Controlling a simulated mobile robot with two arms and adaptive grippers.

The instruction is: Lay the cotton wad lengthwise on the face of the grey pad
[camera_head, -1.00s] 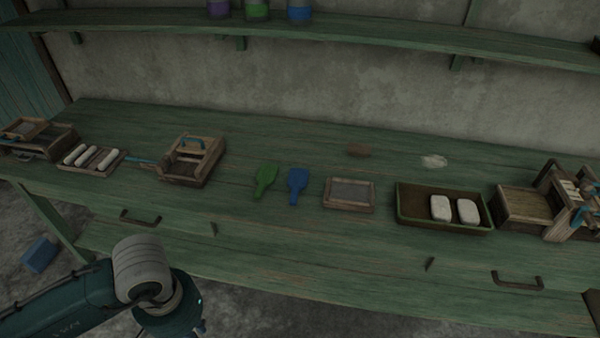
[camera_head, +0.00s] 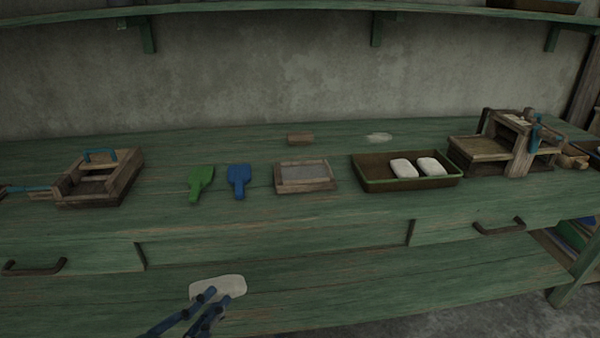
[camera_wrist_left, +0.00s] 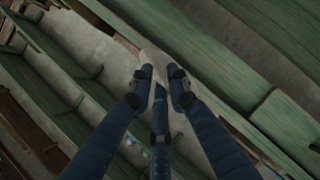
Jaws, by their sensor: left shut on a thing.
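My left gripper (camera_head: 212,302) is shut on a white cotton wad (camera_head: 217,287), held in front of the bench's drawer fronts, below the worktop edge. In the left wrist view my left fingers (camera_wrist_left: 160,88) close around a pale shape, the cotton wad (camera_wrist_left: 152,57), partly hidden by them. The grey pad (camera_head: 305,173) lies flat in a wooden frame on the worktop, up and to the right of the gripper. Its face is bare. My right gripper is out of view.
A green-rimmed tray (camera_head: 366,185) holds two more white wads, right of the pad. A green brush (camera_head: 201,182) and a blue brush (camera_head: 239,180) lie left of it. A small brown block (camera_head: 300,139) is behind. A wooden box device (camera_head: 98,178) stands far left, a loom-like frame (camera_head: 510,145) far right.

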